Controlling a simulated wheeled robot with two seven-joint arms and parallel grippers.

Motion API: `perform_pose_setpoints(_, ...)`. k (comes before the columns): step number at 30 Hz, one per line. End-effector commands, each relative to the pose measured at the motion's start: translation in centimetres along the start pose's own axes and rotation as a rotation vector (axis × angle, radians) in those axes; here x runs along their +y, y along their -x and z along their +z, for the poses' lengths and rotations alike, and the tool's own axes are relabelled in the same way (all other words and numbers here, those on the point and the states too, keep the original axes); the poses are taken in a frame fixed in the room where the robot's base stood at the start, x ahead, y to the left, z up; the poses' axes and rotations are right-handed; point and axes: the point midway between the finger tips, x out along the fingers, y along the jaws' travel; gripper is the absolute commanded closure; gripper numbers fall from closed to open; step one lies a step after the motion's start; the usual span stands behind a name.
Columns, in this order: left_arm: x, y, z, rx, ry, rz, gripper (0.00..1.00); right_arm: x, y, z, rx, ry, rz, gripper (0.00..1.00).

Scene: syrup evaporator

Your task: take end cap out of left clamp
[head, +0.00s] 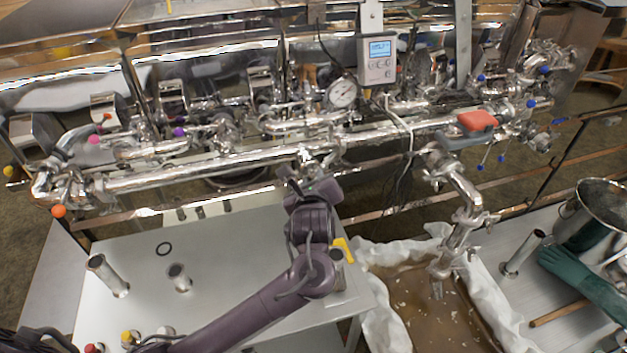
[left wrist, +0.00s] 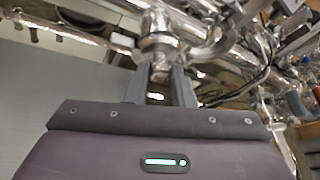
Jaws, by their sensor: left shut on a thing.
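My left gripper (head: 303,163) is at the underside of the long shiny pipe (head: 220,166), near the middle of the head view. In the left wrist view its two grey fingers (left wrist: 159,84) are shut on a small shiny metal piece, which looks like the end cap (left wrist: 158,70). Just beyond the fingertips is a rounded metal fitting, which looks like the clamp (left wrist: 163,42). Blur and glare hide whether the cap is still seated in the clamp. My right gripper does not show in either view.
A gauge (head: 342,93) and a control box (head: 377,60) stand above the pipe. A lined tub of brown liquid (head: 420,310) is at the lower right.

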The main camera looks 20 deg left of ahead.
Motion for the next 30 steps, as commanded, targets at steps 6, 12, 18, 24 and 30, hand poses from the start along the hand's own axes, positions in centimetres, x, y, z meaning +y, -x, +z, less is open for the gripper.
perform_pose_setpoints(6, 0.0, 0.0, 0.0, 0.0, 0.0, -0.001, 1.0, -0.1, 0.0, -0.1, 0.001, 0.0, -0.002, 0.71)
perform_pose_setpoints(12, -0.1, 0.1, 0.0, -0.001, 0.0, -0.001, 1.0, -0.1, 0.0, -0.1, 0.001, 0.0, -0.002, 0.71)
perform_pose_setpoints(18, -0.2, 0.5, 0.0, 0.0, -0.001, -0.003, 1.0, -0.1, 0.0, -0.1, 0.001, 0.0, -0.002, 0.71)
perform_pose_setpoints(24, -0.4, 1.1, -0.1, 0.0, 0.0, -0.003, 1.0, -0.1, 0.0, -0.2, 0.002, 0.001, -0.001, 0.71)
perform_pose_setpoints(30, -0.3, 1.3, -0.2, 0.0, 0.0, -0.001, 1.0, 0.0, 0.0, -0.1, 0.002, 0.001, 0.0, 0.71)
